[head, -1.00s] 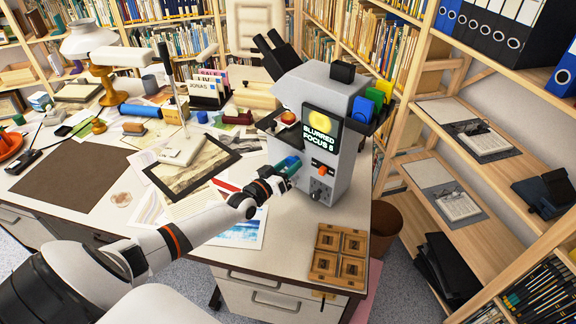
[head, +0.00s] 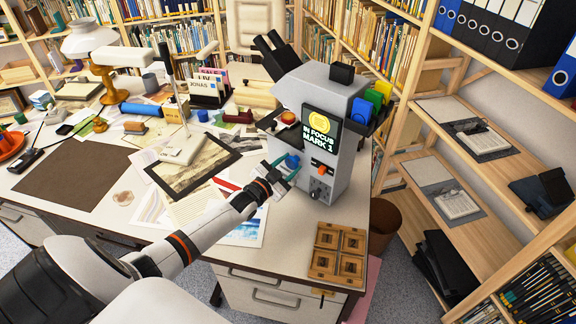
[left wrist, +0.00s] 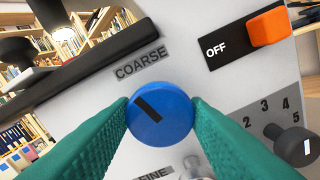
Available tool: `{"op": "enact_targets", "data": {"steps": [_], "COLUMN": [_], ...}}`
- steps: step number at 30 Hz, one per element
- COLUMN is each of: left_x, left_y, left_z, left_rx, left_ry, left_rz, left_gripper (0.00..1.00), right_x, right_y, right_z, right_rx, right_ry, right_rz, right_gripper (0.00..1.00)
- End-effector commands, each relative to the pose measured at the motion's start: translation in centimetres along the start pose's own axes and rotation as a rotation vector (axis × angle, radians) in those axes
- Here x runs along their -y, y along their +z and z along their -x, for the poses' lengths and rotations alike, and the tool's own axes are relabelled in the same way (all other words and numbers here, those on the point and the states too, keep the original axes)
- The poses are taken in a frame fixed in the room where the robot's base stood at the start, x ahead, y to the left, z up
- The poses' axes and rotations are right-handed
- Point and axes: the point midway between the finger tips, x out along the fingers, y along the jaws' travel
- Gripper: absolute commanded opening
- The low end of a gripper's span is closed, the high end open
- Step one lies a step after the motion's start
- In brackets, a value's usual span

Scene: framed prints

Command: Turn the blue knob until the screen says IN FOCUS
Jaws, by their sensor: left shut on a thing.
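The grey viewer machine (head: 338,88) stands on the right end of the desk. Its screen (head: 319,130) reads "IN FOCUS MARK 1" under a yellow round picture. The blue knob (left wrist: 161,113), with a dark pointer line, sits on the machine's side below the label "COARSE"; it also shows in the head view (head: 292,161). My left gripper (head: 285,170) has its green fingertips on both sides of the blue knob, shut on it, as the left wrist view (left wrist: 161,117) shows. My right gripper is not in view.
An orange switch (left wrist: 268,26) beside an "OFF" label and a dark numbered selector (left wrist: 296,144) are near the knob. A "FINE" label (left wrist: 153,173) is partly hidden below.

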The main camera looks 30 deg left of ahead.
Motion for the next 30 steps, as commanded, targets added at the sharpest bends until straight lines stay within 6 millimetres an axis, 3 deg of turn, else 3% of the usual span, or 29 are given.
{"op": "enact_targets", "data": {"steps": [9,24,25,28,30], "left_x": [0.05,0.04,0.04,0.04,0.03], "left_y": [-0.03,-0.04,-0.04,-0.03,-0.03], "left_z": [0.01,0.02,0.02,0.02,0.02], "left_rx": [-0.001,-0.001,-0.001,-0.001,-0.001], "left_ry": [0.000,0.000,-0.001,-0.001,0.000], "left_rz": [-0.109,-0.127,-0.127,-0.126,-0.126], "left_gripper": [0.19,0.19,0.43,0.59,0.63], "right_x": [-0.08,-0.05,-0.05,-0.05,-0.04], "right_y": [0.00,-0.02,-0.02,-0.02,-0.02], "right_z": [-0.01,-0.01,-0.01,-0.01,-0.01], "right_rx": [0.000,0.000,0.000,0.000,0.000], "right_ry": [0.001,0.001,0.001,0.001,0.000], "right_rz": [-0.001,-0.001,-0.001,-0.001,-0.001], "right_gripper": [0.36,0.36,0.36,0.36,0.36]}}
